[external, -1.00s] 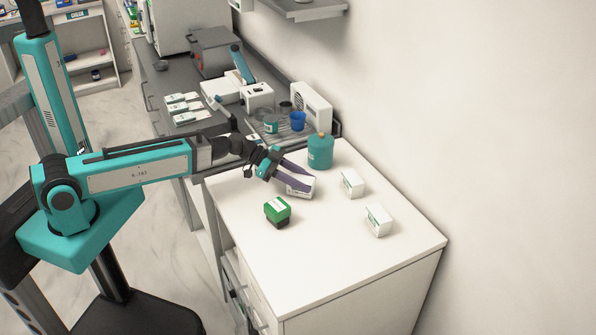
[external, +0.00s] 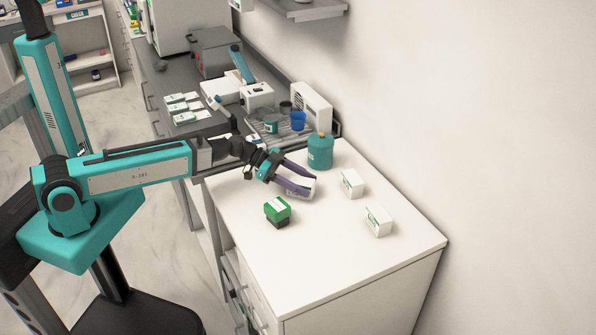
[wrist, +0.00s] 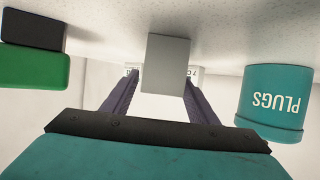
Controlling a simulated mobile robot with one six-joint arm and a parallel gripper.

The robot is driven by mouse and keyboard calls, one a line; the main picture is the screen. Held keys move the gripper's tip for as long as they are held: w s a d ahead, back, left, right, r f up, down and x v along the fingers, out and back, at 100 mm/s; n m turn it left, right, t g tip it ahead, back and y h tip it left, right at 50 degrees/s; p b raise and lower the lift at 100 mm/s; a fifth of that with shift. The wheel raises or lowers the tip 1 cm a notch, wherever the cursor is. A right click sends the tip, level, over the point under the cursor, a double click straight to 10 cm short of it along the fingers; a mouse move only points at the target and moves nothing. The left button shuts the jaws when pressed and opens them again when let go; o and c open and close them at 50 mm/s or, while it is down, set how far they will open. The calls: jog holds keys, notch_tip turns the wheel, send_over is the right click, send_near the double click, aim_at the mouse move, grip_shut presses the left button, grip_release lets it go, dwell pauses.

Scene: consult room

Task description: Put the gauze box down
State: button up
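A small white box, taken as the gauze box (external: 301,190), is between the two purple fingers of my gripper (external: 297,180) over the white counter (external: 330,260). Its label is not readable. In the wrist view, which is upside down, its plain pale face (wrist: 167,65) fills the space between the fingertips, and my gripper (wrist: 163,85) looks shut on it. The box is low, at or just above the counter top; I cannot tell whether it touches.
A green-and-black box (external: 278,211) lies in front. Two white boxes, a farther one (external: 351,184) and a nearer one (external: 378,221), stand to the right. A teal PLUGS jar (external: 320,152) stands behind my gripper. The counter's front area is clear.

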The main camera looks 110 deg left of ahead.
aim_at(303, 181)
jog(key=shift+r+p, duration=0.25)
jog(key=shift+p, duration=0.15)
jog(key=shift+s+b, duration=0.35)
jog(key=shift+s, duration=0.05)
jog(key=b+v, duration=0.1)
jog(key=v, duration=0.3)
jog(key=shift+s+r, duration=0.15)
jog(key=shift+r, duration=0.1)
jog(key=shift+p, duration=0.8)
jog(key=s+p, duration=0.1)
jog(key=p, duration=0.2)
jog(key=shift+r+p, duration=0.25)
jog(key=shift+p, duration=0.05)
jog(key=p, duration=0.3)
jog(key=shift+s+r+p, duration=0.2)
jog(key=shift+s+p, duration=0.1)
jog(key=shift+s, duration=0.1)
jog(key=shift+s+f+p, duration=0.1)
jog(key=shift+s+p, duration=0.1)
jog(key=shift+p, duration=0.4)
